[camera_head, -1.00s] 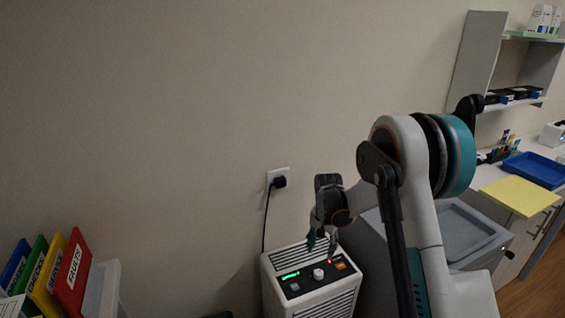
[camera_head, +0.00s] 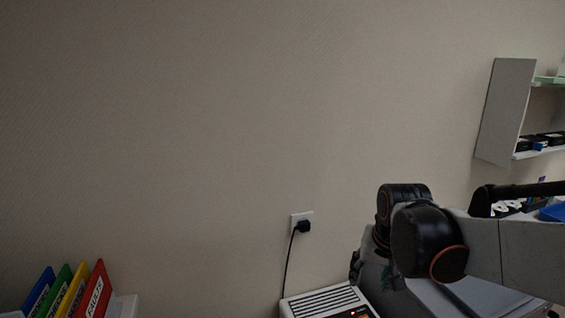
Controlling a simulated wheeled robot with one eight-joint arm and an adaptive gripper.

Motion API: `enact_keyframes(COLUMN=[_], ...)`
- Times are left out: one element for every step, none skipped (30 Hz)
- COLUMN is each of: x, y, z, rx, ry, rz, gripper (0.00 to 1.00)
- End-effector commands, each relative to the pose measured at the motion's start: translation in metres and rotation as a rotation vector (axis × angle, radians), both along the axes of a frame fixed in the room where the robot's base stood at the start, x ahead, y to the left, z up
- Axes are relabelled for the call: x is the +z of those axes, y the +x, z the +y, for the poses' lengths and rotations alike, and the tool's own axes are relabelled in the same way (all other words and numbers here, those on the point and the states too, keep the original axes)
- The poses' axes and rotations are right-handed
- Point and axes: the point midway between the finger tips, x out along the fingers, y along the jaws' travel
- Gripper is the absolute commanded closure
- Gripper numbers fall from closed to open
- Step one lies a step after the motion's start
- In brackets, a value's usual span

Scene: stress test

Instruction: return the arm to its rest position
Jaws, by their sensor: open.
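My arm reaches in from the right edge of the head view, with its black joints at the lower right. My gripper (camera_head: 357,268) shows only in part, small and dark, at the left end of the arm, above and to the right of the white machine (camera_head: 322,300). I see nothing held in it. The fingertips are mostly hidden or hard to make out against the dark joints.
The white machine with a vented top and red light stands at the bottom centre, its cord running to a wall socket (camera_head: 302,222). Coloured binders (camera_head: 95,290) stand at lower left. A wall shelf (camera_head: 503,110) is at upper right. Bare wall fills the middle.

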Motion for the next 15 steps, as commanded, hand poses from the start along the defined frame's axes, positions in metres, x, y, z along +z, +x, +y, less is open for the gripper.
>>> enact_keyframes(x=[0.006,0.01,0.013,0.016,0.018,0.021,0.023,0.024,0.025,0.026,0.027,0.027,0.027,0.027,0.026], y=[-0.015,-0.023,-0.032,-0.04,-0.047,-0.056,-0.064,-0.071,-0.08,-0.087,-0.094,-0.104,-0.11,-0.117,-0.126], z=[0.0,0.0,0.0,0.0,0.0,0.0,0.0,0.0,0.0,0.0,0.0,0.0,0.0,0.0,0.0], rx=[0.016,0.026,0.04,0.049,0.061,0.073,0.083,0.093,0.106,0.117,0.127,0.139,0.149,0.158,0.171], ry=[-0.006,-0.01,-0.016,-0.02,-0.024,-0.03,-0.034,-0.039,-0.045,-0.05,-0.055,-0.063,-0.067,-0.073,-0.08], rz=[-0.019,-0.029,-0.044,-0.055,-0.066,-0.081,-0.091,-0.102,-0.116,-0.128,-0.14,-0.153,-0.165,-0.175,-0.189], gripper=[0.51,0.51,0.51,0.51,0.51,0.51,0.51,0.51,0.51,0.51,0.51,0.51,0.51,0.51,0.51])
